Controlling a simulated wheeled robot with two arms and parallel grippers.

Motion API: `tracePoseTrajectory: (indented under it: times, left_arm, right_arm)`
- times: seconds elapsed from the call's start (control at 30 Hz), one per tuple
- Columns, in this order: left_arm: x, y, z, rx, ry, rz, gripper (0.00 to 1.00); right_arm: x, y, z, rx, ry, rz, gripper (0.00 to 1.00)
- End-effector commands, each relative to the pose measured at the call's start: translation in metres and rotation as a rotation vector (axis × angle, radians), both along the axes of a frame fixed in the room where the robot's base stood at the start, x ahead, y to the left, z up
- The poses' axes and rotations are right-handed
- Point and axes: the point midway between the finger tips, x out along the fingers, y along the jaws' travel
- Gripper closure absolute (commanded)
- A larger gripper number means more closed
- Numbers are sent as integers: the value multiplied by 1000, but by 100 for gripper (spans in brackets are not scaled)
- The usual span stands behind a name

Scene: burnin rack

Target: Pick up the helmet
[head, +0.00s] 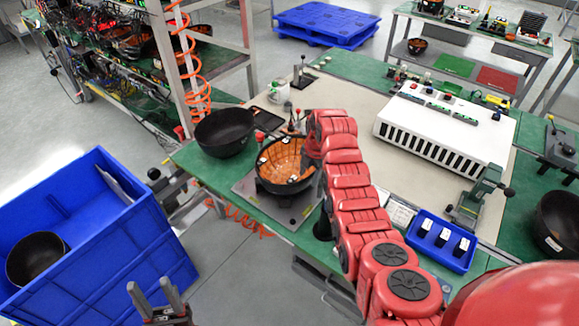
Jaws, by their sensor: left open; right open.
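A black helmet with an orange inside (280,160) sits opening up on a grey plate (245,190) at the front edge of the workbench. Another black helmet (225,133) lies opening up just behind and left of it. A third dark helmet (35,258) is inside the blue bin (150,245) at the left. A dark round one (562,222) is cut off at the right edge. My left gripper (156,297) is open and empty, low in front of the bin, fingers up. My red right arm reaches to the orange-lined helmet's right side. Its gripper is hidden, so contact cannot be told.
A white slotted box (445,130) stands on the beige mat (345,95). A blue tray (442,240) with small parts and a green press (480,200) are at the right. A rack with an orange coiled hose (190,60) stands behind. Floor shows between bin and bench.

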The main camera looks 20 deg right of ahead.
Motion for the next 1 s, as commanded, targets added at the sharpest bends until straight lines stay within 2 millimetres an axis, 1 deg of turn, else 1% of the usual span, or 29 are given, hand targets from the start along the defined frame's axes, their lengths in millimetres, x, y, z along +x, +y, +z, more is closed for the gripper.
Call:
tracePoseTrajectory:
  times: [0.03,0.13,0.2,0.4,0.73,0.77,0.9,0.97,1.0]
  left_arm:
    - [0,0,9,0,0,0,50]
    - [0,0,17,0,0,0,50]
    - [0,0,15,0,0,0,50]
    - [0,0,18,0,0,0,50]
    - [0,0,18,0,0,0,50]
    - [0,0,18,0,0,0,50]
    - [0,0,18,0,0,0,50]
    - [0,0,18,0,0,0,50]
    - [0,0,18,0,0,0,50]
  right_arm:
    - [1,1,0,0,2,0,45]
    - [3,2,-10,0,2,0,45]
    - [4,2,-19,0,4,0,45]
    - [6,3,-31,-1,0,-1,45]
    - [7,3,-34,0,-2,-1,45]
    - [7,3,-34,0,-2,-1,48]
    - [7,3,-34,0,-1,-1,74]
    - [7,3,-34,0,-2,-1,84]
    - [7,3,-34,0,-1,-1,92]
